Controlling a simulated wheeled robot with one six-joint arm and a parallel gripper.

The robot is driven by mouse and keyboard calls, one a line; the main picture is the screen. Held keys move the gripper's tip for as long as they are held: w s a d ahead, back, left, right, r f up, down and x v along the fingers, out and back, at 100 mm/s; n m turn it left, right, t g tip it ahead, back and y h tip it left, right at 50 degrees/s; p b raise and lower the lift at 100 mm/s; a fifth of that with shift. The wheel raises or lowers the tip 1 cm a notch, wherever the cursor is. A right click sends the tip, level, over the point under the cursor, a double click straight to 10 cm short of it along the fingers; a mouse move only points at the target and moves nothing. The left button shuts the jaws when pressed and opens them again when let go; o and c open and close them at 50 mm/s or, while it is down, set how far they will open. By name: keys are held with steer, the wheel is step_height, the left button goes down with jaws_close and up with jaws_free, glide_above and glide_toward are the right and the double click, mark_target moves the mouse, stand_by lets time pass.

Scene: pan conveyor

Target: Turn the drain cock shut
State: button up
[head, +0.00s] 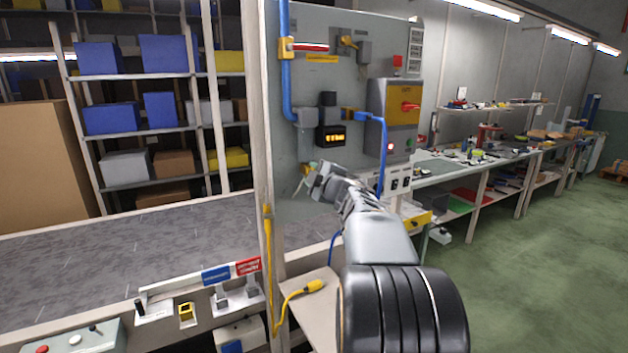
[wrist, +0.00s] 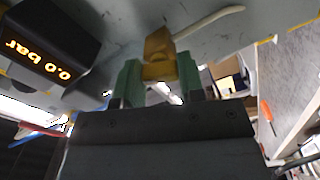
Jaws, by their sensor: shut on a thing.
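The drain cock is a small brass-yellow fitting (wrist: 157,46) on the grey panel, at the top middle of the wrist view. In the head view only a bit of yellow (head: 307,169) shows beside my gripper (head: 314,182). In the wrist view my gripper's green fingertips (wrist: 158,76) stand on either side of the brass part and are shut on it. A thin pale tube or rod (wrist: 210,23) runs from the cock to the upper right. The fingers hide part of the cock, and I cannot tell its exact turn angle.
A pressure display (wrist: 46,48) beside the cock reads 0.0 bar; it also shows in the head view (head: 330,136). Blue pipe (head: 382,150), a red-handled valve (head: 308,47) and a box with a red switch (head: 398,108) share the panel. A yellow cable (head: 268,250) hangs at the panel's left edge.

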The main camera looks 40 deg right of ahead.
steer(key=shift+n+b, duration=0.9)
steer(key=shift+n, duration=1.3)
steer(key=o, duration=0.9)
steer(key=shift+o, duration=0.2)
steer(key=shift+s, duration=0.15)
steer(key=s+a, duration=0.2)
steer(key=s, duration=1.1)
steer(key=shift+s+b, duration=0.2)
steer(key=shift+b, duration=0.1)
